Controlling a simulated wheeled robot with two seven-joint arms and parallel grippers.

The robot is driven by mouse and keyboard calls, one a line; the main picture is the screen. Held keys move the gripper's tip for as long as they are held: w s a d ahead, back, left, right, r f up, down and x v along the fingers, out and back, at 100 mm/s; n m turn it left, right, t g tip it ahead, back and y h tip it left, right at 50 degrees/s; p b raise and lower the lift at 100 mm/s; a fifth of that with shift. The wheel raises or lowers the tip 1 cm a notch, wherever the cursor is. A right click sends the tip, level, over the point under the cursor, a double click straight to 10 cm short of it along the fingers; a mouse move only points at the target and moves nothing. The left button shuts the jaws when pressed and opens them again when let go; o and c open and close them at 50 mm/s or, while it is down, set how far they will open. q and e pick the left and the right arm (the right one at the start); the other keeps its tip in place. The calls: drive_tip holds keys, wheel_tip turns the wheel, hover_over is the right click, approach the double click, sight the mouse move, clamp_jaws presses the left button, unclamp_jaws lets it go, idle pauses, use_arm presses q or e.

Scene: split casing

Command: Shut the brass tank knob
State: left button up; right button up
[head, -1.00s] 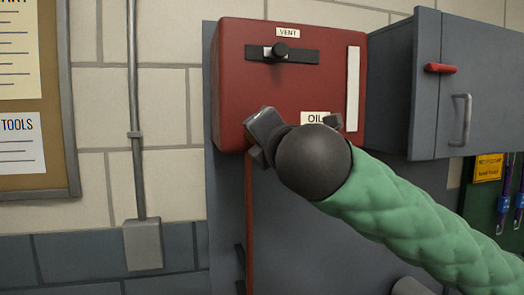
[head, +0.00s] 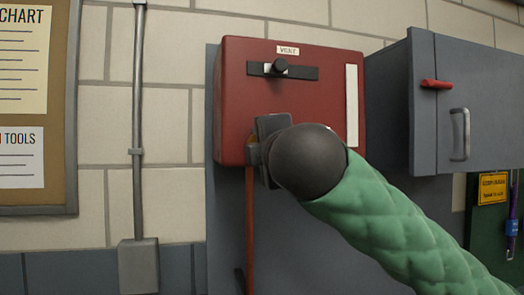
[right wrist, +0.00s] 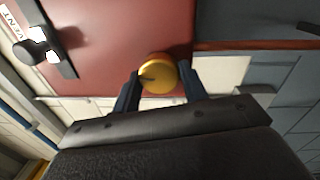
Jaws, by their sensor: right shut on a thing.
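The brass tank knob (right wrist: 158,74) is a round yellow knob at the lower part of the red tank (head: 235,105). In the right wrist view it sits between the two dark fingers of my right gripper (right wrist: 161,88), which is shut on it. In the head view my right gripper (head: 256,152) is at the tank's lower left front, and it and my dark round wrist hide most of the knob. The knob's pointer direction is hard to read. My left gripper is in neither view.
A dark vent slider (head: 280,66) is on the tank's upper front, with a pale vertical strip (head: 352,105) to its right. A red pipe (head: 250,225) runs down below the tank. A grey cabinet (head: 390,100) with a handle stands close on the right.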

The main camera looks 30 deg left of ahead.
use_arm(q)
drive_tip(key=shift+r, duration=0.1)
use_arm(e)
drive_tip(key=o, duration=1)
drive_tip(key=shift+c, duration=0.2)
use_arm(q)
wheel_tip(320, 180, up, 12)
drive_tip(key=b, duration=0.2)
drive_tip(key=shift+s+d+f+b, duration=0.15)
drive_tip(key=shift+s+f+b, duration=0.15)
drive_tip(key=shift+b, duration=0.1)
use_arm(e)
drive_tip(key=v, duration=0.7)
drive_tip(key=shift+s+d, duration=0.2)
drive_tip(key=shift+d, duration=0.15)
